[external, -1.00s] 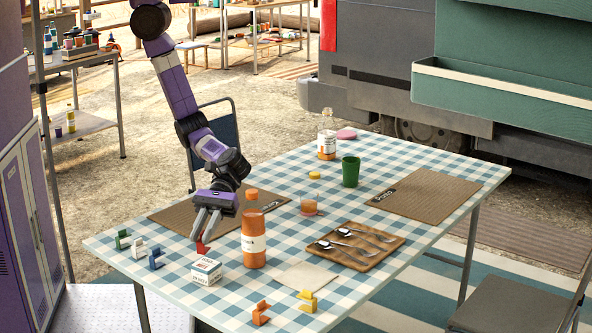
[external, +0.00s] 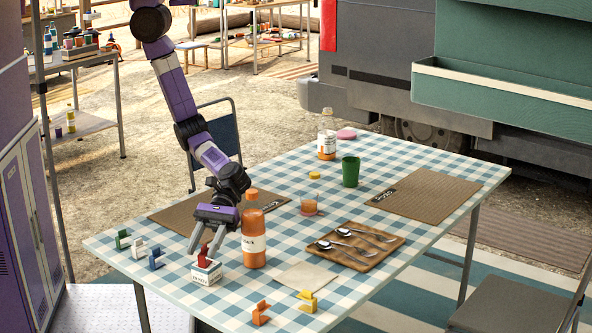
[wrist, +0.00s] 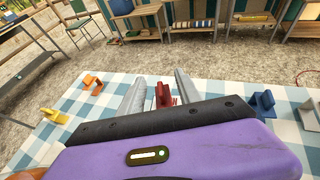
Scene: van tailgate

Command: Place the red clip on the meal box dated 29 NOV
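The red clip (external: 204,257) sits on top of the small white meal box (external: 207,274) near the table's front left. The box's printed label is too small for me to read the date. My gripper (external: 202,252) points down over the box, its two fingers spread to either side of the clip. In the wrist view my gripper (wrist: 160,78) is open, with the red clip (wrist: 163,95) standing between the fingers and gaps visible beside it. The box is mostly hidden behind my gripper body in the wrist view.
An orange bottle (external: 253,235) stands close to the right of my gripper. Green (external: 122,239), white (external: 139,248) and blue (external: 156,259) clips stand at left. Orange (external: 261,314) and yellow (external: 307,301) clips stand at the front.

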